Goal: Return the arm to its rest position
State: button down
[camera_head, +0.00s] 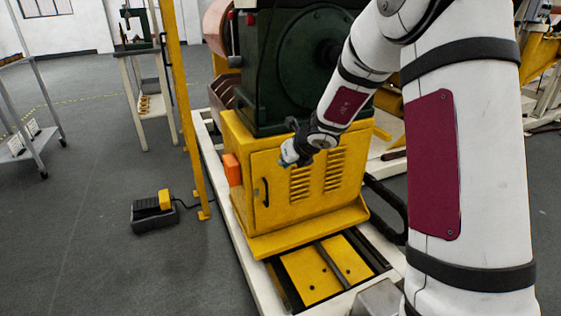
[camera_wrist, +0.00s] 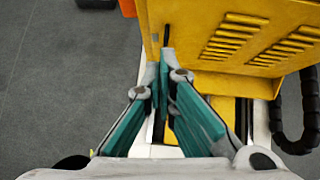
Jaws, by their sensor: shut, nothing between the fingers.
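My gripper (camera_wrist: 158,82) is shut and empty in the wrist view, its two teal-padded fingers together. In the head view my arm comes in from the right and bends down to the left. The gripper (camera_head: 287,158) there is in front of the yellow cabinet (camera_head: 266,225). The wrist view shows the cabinet front (camera_wrist: 190,30) beyond the fingertips, with its louvred vents and a dark handle close to the tips. I cannot tell whether the fingers touch the cabinet.
A dark green machine (camera_head: 262,75) stands on the cabinet. A yellow post (camera_head: 180,100) rises at its left. A black and yellow foot pedal (camera_head: 155,212) lies on the grey floor. An orange box (camera_head: 232,169) is on the cabinet's left side. The floor at left is mostly clear.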

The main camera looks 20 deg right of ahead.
jog(key=s+a+r+n+y, duration=0.3)
jog(key=s+a+r+n, duration=0.2)
jog(key=a+r+n, duration=0.4)
jog(key=s+a+r+n+g+y, duration=0.2)
jog(key=s+a+r+n, duration=0.4)
jog(key=s+a+n, duration=0.45)
jog(key=s+d+n+g+h, duration=0.15)
jog(key=s+n+g, duration=0.55)
jog(key=s, duration=1.4)
jog(key=s+d+f+n+h, duration=0.1)
jog(key=s+d+n+h, duration=0.1)
jog(key=s+d+n, duration=0.4)
jog(key=s+d+f+n+h, duration=0.2)
jog(key=s+d+h, duration=0.1)
jog(key=s, duration=0.5)
notch_tip(320, 180, up, 30)
jog(key=t+p, duration=0.4)
jog(key=p, duration=2.4)
jog(key=shift+w+d, duration=0.2)
jog(key=shift+w, duration=0.05)
